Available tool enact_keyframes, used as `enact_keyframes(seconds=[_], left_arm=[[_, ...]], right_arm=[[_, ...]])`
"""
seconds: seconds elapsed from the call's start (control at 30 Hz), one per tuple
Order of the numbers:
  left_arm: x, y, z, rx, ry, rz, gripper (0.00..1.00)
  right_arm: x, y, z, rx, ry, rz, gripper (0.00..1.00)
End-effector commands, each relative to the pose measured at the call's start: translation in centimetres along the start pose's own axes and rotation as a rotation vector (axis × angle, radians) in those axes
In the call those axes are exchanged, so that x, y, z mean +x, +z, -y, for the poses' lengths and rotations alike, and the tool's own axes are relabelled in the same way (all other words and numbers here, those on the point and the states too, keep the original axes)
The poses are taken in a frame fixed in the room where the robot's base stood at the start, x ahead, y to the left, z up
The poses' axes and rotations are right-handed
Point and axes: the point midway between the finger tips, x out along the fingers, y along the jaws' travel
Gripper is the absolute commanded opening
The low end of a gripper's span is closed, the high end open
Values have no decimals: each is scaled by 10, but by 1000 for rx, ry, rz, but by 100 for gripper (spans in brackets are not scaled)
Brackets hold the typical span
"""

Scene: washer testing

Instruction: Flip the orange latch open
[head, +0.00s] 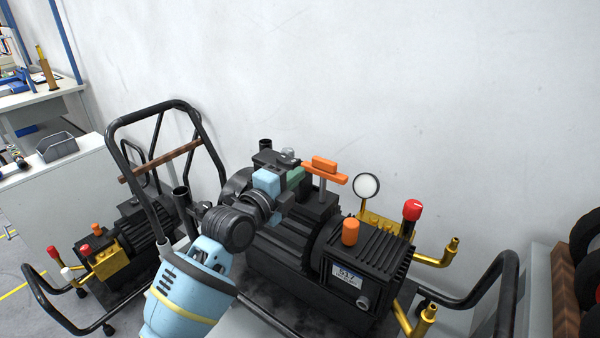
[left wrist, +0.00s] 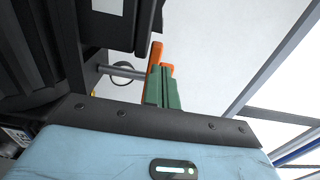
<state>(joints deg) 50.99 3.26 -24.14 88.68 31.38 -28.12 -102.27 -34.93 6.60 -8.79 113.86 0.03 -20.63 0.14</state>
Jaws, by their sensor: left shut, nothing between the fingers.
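The orange latch (head: 325,177) is a bar with a raised block, on a grey metal post above the black washer (head: 290,240). My left gripper (head: 297,176) has green fingers, shut with nothing between them, just left of the latch's left end. In the left wrist view the shut green fingers (left wrist: 162,90) lie in front of the orange latch (left wrist: 156,54) and hide part of it. I cannot tell whether they touch it. My right gripper is not in view.
A pressure gauge (head: 366,187), an orange knob (head: 350,232) and a red knob (head: 412,210) stand right of the latch. A second washer (head: 120,250) with a black frame stands left. A white wall is behind. Tires (head: 585,255) are at the right edge.

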Motion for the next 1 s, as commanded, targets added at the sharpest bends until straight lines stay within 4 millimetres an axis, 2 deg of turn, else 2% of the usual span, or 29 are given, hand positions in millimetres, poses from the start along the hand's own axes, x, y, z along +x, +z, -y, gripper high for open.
enact_keyframes(seconds=[0.1,0.3,0.77,1.0], left_arm=[[11,0,0,-2,0,1,0],[19,0,0,-1,0,0,0],[19,1,0,0,0,-1,0],[16,8,0,4,0,-12,0]], right_arm=[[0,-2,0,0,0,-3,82],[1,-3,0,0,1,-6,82],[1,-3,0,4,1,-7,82],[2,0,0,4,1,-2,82]])
